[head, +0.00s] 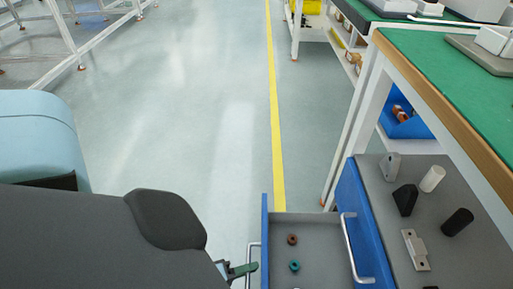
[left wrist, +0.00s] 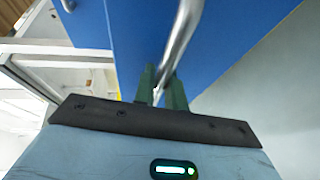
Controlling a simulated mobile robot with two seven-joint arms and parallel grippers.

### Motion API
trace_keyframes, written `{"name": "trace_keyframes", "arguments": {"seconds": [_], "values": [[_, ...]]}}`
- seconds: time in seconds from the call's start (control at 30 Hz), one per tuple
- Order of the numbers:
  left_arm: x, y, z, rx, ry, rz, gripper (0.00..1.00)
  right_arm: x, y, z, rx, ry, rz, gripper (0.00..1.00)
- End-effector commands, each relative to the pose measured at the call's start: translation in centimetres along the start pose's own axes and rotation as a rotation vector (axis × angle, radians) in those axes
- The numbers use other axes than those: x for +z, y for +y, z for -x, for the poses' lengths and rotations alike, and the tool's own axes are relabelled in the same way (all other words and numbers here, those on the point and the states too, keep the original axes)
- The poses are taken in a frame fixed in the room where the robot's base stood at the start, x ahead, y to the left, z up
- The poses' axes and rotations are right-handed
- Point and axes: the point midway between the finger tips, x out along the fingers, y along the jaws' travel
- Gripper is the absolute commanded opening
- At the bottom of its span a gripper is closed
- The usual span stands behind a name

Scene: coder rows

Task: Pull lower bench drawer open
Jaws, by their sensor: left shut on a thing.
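The open drawer, with a grey inside (head: 315,226) and a blue front (head: 265,235), stands out from the cabinet at the bottom of the head view. A silver bar handle (head: 250,255) is on its front. My left gripper (head: 245,269) is at this handle, its green fingers shut on the bar. In the left wrist view, the fingers (left wrist: 161,90) close around the silver handle (left wrist: 182,35) before the blue front (left wrist: 235,40). The drawer's lower end is cut off by the picture edge. My right gripper is not in view.
A brown ring (head: 292,239) and a green ring (head: 294,266) lie in the drawer. Another blue front (head: 350,197) with a silver handle (head: 347,240) stands right of it. Several small parts lie on the grey surface (head: 385,225).

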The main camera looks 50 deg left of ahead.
Motion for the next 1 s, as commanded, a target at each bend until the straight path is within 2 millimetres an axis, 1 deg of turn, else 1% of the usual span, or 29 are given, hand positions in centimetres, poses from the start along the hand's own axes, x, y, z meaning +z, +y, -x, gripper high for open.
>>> {"name": "trace_keyframes", "arguments": {"seconds": [0.37,0.4,0.5,0.53,0.83,0.93,1.0], "values": [[0.0,0.0,0.1,0.001,0.001,0.002,0.00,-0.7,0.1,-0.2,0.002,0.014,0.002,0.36],[0.0,0.0,0.1,0.001,0.001,0.002,0.18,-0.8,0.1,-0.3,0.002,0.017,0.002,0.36],[0.0,0.0,0.1,0.001,0.001,0.002,0.31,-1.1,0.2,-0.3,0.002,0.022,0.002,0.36],[0.0,0.0,0.1,0.001,0.001,0.002,0.34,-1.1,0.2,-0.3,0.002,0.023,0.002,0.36],[0.0,0.0,0.3,-0.001,0.001,0.001,0.34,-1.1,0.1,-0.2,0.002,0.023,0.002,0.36],[0.0,0.0,1.1,-0.003,0.000,0.001,0.34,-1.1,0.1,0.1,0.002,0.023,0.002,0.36],[-0.1,0.0,2.1,-0.003,0.000,0.000,0.34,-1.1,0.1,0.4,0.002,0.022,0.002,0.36]]}}
